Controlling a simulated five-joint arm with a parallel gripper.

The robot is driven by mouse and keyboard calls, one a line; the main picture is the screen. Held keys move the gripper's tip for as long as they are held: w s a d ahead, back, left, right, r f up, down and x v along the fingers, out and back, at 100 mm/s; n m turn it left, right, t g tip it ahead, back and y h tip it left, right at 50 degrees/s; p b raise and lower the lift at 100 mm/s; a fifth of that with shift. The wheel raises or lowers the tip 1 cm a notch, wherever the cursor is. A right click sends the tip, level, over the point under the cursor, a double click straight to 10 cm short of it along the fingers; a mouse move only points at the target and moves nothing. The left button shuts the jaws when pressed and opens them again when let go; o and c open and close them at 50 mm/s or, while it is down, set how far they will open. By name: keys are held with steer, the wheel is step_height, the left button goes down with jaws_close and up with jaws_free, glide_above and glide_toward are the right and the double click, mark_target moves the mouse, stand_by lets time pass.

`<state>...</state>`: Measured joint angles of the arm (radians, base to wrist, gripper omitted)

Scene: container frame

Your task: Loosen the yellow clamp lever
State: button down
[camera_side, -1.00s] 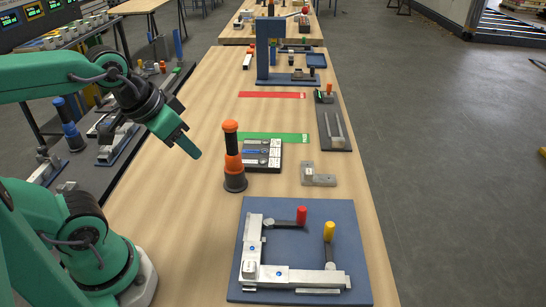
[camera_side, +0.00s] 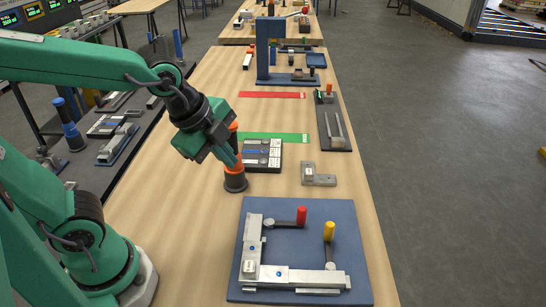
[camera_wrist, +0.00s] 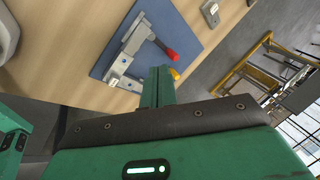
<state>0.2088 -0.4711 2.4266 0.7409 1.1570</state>
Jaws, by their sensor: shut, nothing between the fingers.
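The yellow clamp lever (camera_side: 329,231) stands upright at the right side of the blue fixture plate (camera_side: 345,215), and its tip also shows in the wrist view (camera_wrist: 174,74). The red lever (camera_side: 301,215) stands to its left, at the end of a dark arm. A light metal L-shaped frame (camera_side: 290,276) lies on the plate. My gripper (camera_side: 233,163) is shut and empty, up and to the left of the plate, apart from both levers. In the wrist view the shut fingers (camera_wrist: 158,78) partly cover the plate and frame near the yellow lever.
An orange and black screwdriver-like tool (camera_side: 235,180) stands upright close behind my gripper in the side view. A grey bracket (camera_side: 319,177) and a black tray (camera_side: 265,155) lie beyond the plate. The wooden table (camera_side: 205,230) is bare left of the plate.

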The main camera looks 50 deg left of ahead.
steer(key=w+d+f+m, duration=0.1)
steer(key=d+m, duration=0.3)
steer(key=m, duration=0.4)
steer(key=w+d+f+m+g, duration=0.1)
steer(key=d+f+m, duration=0.3)
steer(key=m, duration=0.4)
steer(key=w+d+f+m+h, duration=0.1)
steer(key=d+m, duration=0.3)
steer(key=m, duration=0.4)
steer(key=shift+x, duration=0.95)
steer(key=shift+w+d+f, duration=0.1)
steer(key=shift+w+d, duration=0.05)
glide_toward(330, 248)
steer(key=shift+s+a+f, duration=0.55)
steer(key=shift+a+f, duration=0.15)
steer(key=shift+f, duration=0.2)
steer(key=shift+s+a+f, duration=0.55)
steer(key=shift+a+f, duration=0.15)
steer(key=shift+f, duration=0.2)
steer(key=shift+w+d, duration=0.3)
steer(key=shift+w, duration=0.7)
steer(key=shift+w+d, duration=0.3)
steer(key=shift+w, duration=0.65)
